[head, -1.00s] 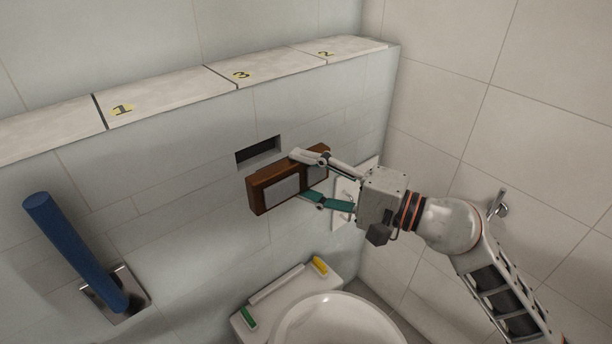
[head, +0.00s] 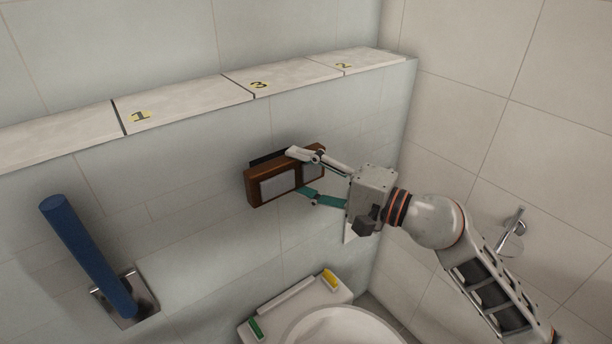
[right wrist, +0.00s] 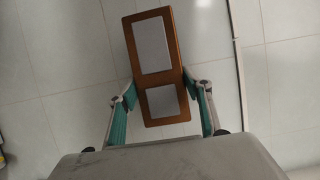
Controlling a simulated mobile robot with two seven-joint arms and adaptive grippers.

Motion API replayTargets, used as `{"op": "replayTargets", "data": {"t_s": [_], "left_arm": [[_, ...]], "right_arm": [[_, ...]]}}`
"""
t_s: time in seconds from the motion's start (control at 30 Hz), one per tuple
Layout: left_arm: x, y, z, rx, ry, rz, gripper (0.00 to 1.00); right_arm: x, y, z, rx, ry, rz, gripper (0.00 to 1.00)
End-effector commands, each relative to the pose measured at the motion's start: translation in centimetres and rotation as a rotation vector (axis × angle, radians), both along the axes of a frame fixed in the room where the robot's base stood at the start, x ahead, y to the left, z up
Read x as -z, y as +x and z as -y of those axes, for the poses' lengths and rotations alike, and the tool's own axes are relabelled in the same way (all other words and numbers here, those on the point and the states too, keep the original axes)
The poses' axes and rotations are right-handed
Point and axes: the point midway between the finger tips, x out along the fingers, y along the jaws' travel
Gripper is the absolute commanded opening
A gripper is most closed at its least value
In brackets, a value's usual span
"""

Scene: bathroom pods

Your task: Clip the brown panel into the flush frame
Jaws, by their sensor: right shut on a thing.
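The brown panel (head: 256,197) has two grey buttons, one larger than the other. My right gripper (head: 303,172) is shut on it near its right end, with one finger on the top edge and one on the bottom edge. The right wrist view shows the panel (right wrist: 174,78) between both fingers (right wrist: 160,92). In the head view the panel is in front of the dark frame opening (head: 268,158) in the wall and covers most of it. Only a dark strip shows above the panel. I cannot tell whether the panel touches the wall. My left gripper is not in view.
A ledge (head: 190,103) with tiles numbered 1, 3 and 2 runs above. A blue roll (head: 88,255) stands out from a metal wall plate (head: 143,293) at the left. The toilet (head: 335,328) is below; a metal fitting (head: 513,232) is on the right wall.

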Motion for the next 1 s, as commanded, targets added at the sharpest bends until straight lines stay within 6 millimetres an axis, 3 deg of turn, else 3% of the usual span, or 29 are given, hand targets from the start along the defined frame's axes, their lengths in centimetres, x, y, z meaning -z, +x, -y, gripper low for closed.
{"op": "replayTargets", "data": {"t_s": [1.0], "left_arm": [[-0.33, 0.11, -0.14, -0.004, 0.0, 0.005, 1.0]], "right_arm": [[-0.18, 0.05, 0.0, 0.001, 0.001, 0.002, 0.22]]}}
